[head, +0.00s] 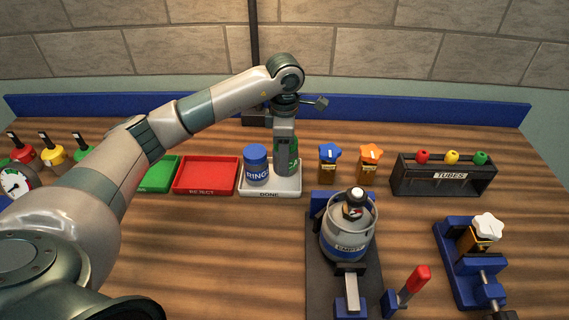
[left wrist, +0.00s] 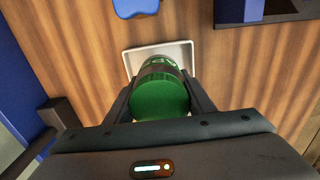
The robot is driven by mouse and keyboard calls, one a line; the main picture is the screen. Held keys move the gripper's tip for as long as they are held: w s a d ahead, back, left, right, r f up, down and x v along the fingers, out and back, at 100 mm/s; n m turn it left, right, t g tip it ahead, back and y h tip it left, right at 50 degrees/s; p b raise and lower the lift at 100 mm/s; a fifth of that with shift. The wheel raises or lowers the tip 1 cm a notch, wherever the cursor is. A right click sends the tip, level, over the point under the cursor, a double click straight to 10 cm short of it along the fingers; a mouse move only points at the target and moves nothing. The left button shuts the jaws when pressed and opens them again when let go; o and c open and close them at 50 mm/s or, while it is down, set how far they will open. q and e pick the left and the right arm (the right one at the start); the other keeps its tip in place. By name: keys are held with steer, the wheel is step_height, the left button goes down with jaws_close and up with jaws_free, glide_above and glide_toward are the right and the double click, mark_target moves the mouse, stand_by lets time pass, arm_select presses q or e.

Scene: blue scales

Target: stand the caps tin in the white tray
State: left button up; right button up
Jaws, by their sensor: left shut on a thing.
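The caps tin is green, with a dark band and partly readable lettering in the left wrist view (left wrist: 160,102). In the head view the caps tin (head: 279,158) is partly hidden by my left gripper (head: 286,150), which is shut on it from above. The tin looks upright over the right part of the white tray (head: 287,192), labelled DONE. I cannot tell whether its base touches the tray floor. A blue-lidded RINGS tin (head: 256,168) stands in the tray's left part. The tray's edge also shows in the left wrist view (left wrist: 130,62). My right gripper is not in view.
A red REJECT tray (head: 206,175) and a green tray (head: 160,174) lie to the left. A fixture with a canister (head: 347,240) stands in front.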

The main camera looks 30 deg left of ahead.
arm_select(q)
steer(key=shift+f+p, duration=0.95)
steer(key=shift+f, duration=1)
steer(key=shift+f, duration=0.1)
steer(key=shift+f, duration=0.1)
steer(key=o, duration=1.2)
steer(key=shift+c, duration=0.2)
steer(key=shift+r, duration=0.3)
